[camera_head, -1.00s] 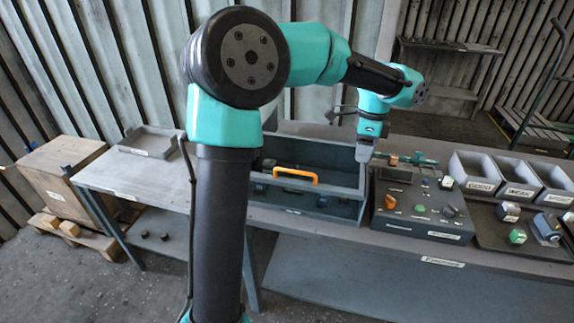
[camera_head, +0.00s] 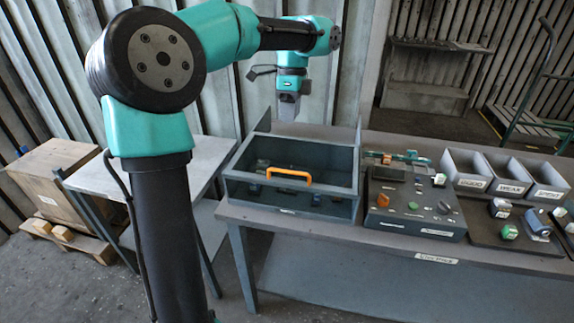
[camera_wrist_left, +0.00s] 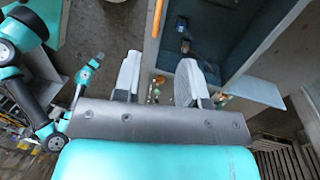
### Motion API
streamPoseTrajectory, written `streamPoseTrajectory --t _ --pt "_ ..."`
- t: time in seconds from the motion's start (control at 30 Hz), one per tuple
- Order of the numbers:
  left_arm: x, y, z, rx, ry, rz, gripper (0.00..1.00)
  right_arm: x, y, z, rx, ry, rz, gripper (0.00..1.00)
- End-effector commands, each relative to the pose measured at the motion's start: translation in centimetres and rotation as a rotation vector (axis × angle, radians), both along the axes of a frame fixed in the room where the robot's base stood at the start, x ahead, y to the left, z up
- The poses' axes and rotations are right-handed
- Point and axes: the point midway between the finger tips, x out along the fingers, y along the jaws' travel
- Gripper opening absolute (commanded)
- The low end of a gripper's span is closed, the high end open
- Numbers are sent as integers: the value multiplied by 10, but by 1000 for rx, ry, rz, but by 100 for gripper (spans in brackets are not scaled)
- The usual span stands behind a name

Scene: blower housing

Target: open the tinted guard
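An open-topped grey housing (camera_head: 233,190) stands on the bench, with an orange handle (camera_head: 289,178) across its near side. A dark see-through panel, which looks like the tinted guard, seems to go with this handle; its edges are hard to tell. My left gripper (camera_head: 287,107) hangs pointing down, above and behind the housing's rear edge, apart from the handle. In the left wrist view its two pale fingers (camera_wrist_left: 162,80) are spread with nothing between them. The orange handle (camera_wrist_left: 156,18) shows there near the top.
A control panel (camera_head: 400,225) with knobs stands right of the housing, with grey bins (camera_head: 468,183) beyond it. A tall thin upright (camera_head: 357,125) rises at the housing's rear right.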

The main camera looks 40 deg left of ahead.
Motion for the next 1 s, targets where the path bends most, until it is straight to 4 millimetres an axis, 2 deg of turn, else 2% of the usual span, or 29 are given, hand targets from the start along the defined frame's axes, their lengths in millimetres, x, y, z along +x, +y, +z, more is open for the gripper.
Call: streamPoseTrajectory --t 0.7,0.83,1.0 --pt "-22 -11 -119 0 3 0 38 0 0 0 0 0 0 43" --pt "-25 -12 -136 0 1 1 38 0 0 0 0 0 0 43" --pt "-27 -13 -149 0 0 1 38 0 0 0 0 0 0 43"
